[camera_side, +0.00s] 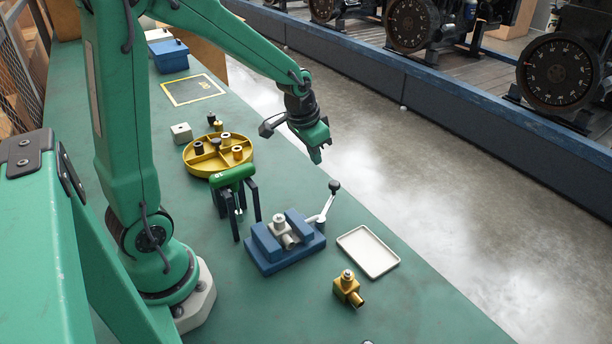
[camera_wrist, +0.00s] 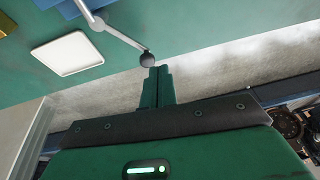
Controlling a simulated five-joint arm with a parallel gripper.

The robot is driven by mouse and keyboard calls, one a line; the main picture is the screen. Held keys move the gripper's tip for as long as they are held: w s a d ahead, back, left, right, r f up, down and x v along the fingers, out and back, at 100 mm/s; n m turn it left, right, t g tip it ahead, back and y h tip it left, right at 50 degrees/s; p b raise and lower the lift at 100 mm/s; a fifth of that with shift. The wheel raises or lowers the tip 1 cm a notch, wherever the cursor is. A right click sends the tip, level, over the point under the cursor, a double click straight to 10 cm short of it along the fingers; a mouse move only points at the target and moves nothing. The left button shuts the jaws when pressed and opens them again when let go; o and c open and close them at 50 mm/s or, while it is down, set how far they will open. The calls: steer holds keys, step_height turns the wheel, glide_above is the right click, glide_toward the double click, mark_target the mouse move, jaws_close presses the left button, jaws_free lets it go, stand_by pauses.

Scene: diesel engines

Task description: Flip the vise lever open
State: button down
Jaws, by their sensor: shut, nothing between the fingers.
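The blue vise (camera_side: 284,244) sits on the green bench and holds a pale metal fitting (camera_side: 283,232) between its jaws. Its silver lever (camera_side: 322,212) slants up to the right and ends in a black knob (camera_side: 334,186). In the wrist view the lever (camera_wrist: 118,34) runs to its dark knob (camera_wrist: 147,59), which appears just beyond my fingertips. My gripper (camera_side: 318,158) is shut and empty, pointing down above and slightly left of the knob in the side view. Its fingers also show in the wrist view (camera_wrist: 160,72). A gap shows between fingers and knob in the side view.
A white tray (camera_side: 368,252) and a brass fitting (camera_side: 347,289) lie right of the vise. A green-topped puller (camera_side: 234,178) and a yellow round tray (camera_side: 218,156) of small parts stand to its left. The bench's edge is close behind the lever.

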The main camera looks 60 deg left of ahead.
steer(key=shift+a+v, duration=0.15)
steer(key=shift+v, duration=0.6)
steer(key=shift+a+v, duration=0.2)
steer(key=shift+v, duration=0.55)
steer(key=shift+d+r, duration=0.1)
steer(key=s+d+r+t, duration=0.1)
steer(key=s+d+r, duration=0.3)
steer(key=s, duration=0.4)
steer(key=s+d+r+t, duration=0.1)
steer(key=s+d+r, duration=0.3)
steer(key=s, duration=0.3)
steer(key=shift+s+r+h, duration=0.2)
steer(key=shift+s+h, duration=0.1)
steer(key=shift+s, duration=0.05)
